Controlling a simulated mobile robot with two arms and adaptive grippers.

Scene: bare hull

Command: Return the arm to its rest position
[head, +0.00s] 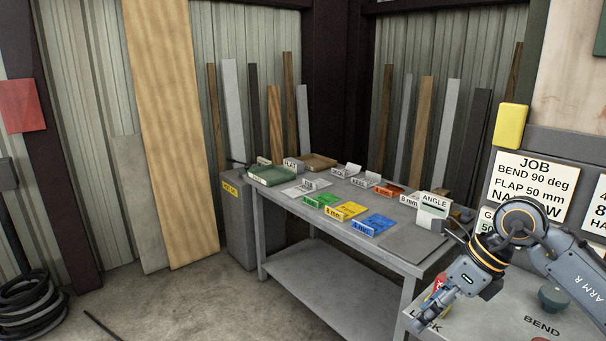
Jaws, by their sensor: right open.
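My right arm, marked "ARM R", comes in from the right edge and bends down at its round joint. Its gripper (424,322) points down and left over the front edge of the grey machine panel (510,312). The jaws look small and partly blurred, with nothing seen between them. The gripper is open and apart from the bench (408,250). My left gripper is not in view.
The bench carries green (322,200), yellow (346,211) and blue (374,225) plates, trays and a white "ANGLE" box (433,209). A dark green knob (553,297) stands on the panel by "BEND". Coiled hose (30,305) lies far left; the middle floor is clear.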

